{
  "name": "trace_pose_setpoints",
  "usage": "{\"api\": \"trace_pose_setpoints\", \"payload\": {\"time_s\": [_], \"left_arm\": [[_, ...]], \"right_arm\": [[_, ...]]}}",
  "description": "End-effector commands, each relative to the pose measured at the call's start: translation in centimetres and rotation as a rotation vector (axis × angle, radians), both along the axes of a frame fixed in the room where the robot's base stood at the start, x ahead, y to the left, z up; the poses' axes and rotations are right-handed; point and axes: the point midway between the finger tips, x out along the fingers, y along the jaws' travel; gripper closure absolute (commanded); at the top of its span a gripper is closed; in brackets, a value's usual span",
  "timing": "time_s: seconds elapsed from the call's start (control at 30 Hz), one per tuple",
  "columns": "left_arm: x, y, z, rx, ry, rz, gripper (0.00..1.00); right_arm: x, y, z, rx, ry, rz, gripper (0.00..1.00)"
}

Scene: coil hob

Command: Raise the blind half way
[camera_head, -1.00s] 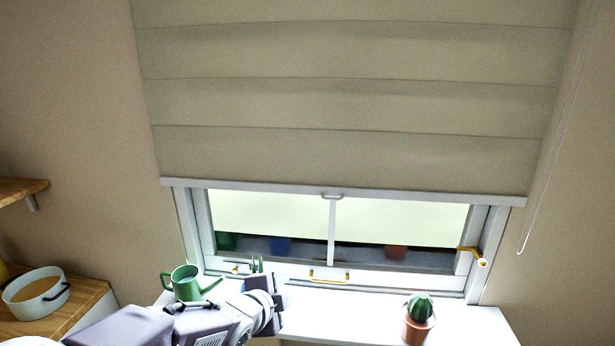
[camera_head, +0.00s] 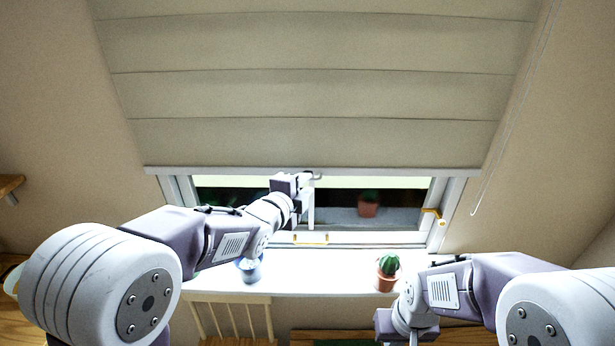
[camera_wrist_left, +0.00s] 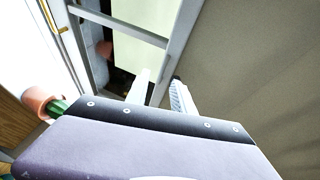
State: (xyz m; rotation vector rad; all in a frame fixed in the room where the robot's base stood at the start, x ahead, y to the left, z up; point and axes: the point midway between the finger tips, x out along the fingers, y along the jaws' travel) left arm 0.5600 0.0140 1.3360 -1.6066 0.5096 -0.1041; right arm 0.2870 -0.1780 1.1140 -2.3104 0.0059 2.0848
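The beige folded blind (camera_head: 310,95) covers the upper window, and its pale bottom rail (camera_head: 390,171) hangs above the lower panes. A small grey handle (camera_head: 318,175) is at the middle of the rail. My left gripper (camera_head: 306,180) is at this handle, just under the rail. In the left wrist view, the left gripper's fingers (camera_wrist_left: 160,92) are apart, with the rail (camera_wrist_left: 180,50) appearing between or behind them. Contact with the handle cannot be told. My right gripper (camera_head: 398,335) is low at the bottom edge, its fingers out of frame.
A potted cactus (camera_head: 388,272) and a blue-grey pot (camera_head: 250,270) stand on the white sill (camera_head: 320,275). A yellow window latch (camera_head: 432,213) is at the right of the frame. A thin cord loop (camera_head: 494,165) hangs on the right wall. A chair back (camera_head: 232,308) is below the sill.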

Motion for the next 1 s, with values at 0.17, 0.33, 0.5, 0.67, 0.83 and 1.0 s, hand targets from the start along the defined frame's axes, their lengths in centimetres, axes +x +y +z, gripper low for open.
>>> {"api": "trace_pose_setpoints", "payload": {"time_s": [0.17,0.33,0.5,0.67,0.83,1.0], "left_arm": [[1.38,-0.61,-0.28,-0.001,0.0,0.0,0.71],[1.52,-0.66,-0.4,-0.001,-0.001,0.0,0.71],[1.5,-0.64,-0.4,-0.001,-0.001,0.0,0.93],[1.49,-0.65,-0.39,-0.001,-0.001,0.0,1.0],[1.48,-0.67,-0.38,-0.002,-0.001,-0.001,1.0],[1.47,-0.67,-0.37,-0.002,-0.001,-0.001,1.0]], "right_arm": [[0.0,-0.01,0.79,0.0,0.0,0.0,1.0],[0.0,0.0,0.72,0.0,0.0,0.0,1.0],[0.0,0.0,0.72,0.0,0.0,0.0,1.0],[0.0,0.0,0.72,0.0,0.0,0.0,1.0],[0.0,0.0,0.72,0.0,0.0,0.0,1.0],[0.0,0.0,0.72,0.0,0.0,0.0,1.0]]}}
